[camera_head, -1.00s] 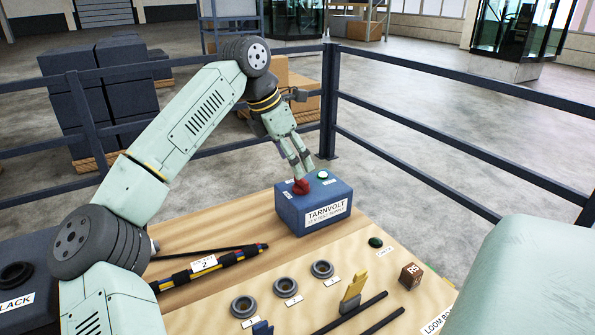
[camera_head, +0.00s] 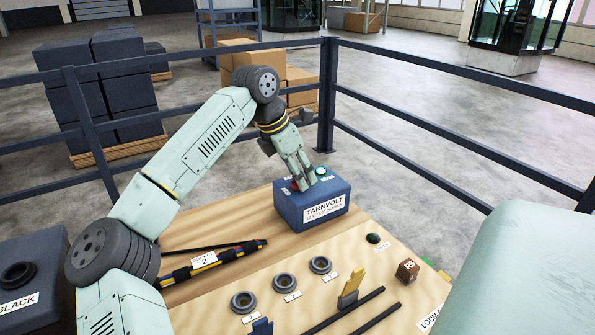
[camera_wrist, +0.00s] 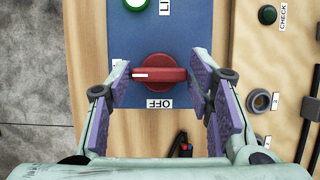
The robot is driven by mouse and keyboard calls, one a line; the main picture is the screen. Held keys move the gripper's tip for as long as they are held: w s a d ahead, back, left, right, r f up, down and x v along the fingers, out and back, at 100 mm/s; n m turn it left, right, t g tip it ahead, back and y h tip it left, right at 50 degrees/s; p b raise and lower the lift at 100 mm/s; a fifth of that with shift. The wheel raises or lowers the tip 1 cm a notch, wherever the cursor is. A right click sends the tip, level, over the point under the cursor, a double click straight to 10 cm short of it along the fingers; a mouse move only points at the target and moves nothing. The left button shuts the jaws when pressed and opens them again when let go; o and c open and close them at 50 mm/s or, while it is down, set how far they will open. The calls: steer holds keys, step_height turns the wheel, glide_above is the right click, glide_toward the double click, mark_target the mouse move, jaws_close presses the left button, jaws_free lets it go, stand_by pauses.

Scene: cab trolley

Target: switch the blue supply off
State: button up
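The blue supply box (camera_head: 290,212), labelled TARNVOLT, stands on the wooden table top. On its top is a red knob (camera_wrist: 160,80), with its bar lying crosswise in the wrist view and its white mark at the left end. An OFF label (camera_wrist: 159,104) lies below the knob there; another label at left is mostly hidden by a finger. My gripper (camera_wrist: 161,76) is open, with one finger beside each end of the knob and small gaps visible. It also shows over the box (camera_head: 303,184).
A dark green CHECK button (camera_head: 373,238), a brown cube (camera_head: 408,270), several grey ring sockets (camera_head: 320,265) and a yellow clip (camera_head: 352,283) lie in front of the box. A bundled cable (camera_head: 215,262) lies at left. Dark railings (camera_head: 327,95) stand behind the table.

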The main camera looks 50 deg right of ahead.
steer(key=c, duration=0.7)
steer(key=shift+n+b, duration=0.3)
steer(key=n+t+b, duration=0.1)
steer(key=n+b, duration=0.1)
steer(key=shift+f+n, duration=0.15)
steer(key=shift+n, duration=0.15)
steer(key=n+t+b, duration=0.2)
steer(key=n+b, duration=0.1)
steer(key=n, duration=0.1)
steer(key=shift+s+n, duration=0.15)
steer(key=shift+n, duration=0.15)
steer(key=n+t+b, duration=0.1)
steer(key=n, duration=0.1)
steer(key=n+y+b, duration=0.1)
steer(key=n, duration=0.2)
steer(key=shift+s+d+t+b, duration=0.1)
steer(key=shift+s+t+b, duration=0.05)
steer(key=shift+t+b, duration=0.25)
steer(key=n+y, duration=0.1)
steer(key=n, duration=0.1)
steer(key=n+t+y, duration=0.1)
steer(key=n, duration=0.2)
steer(key=shift+d+b, duration=0.1)
steer(key=shift+b, duration=0.25)
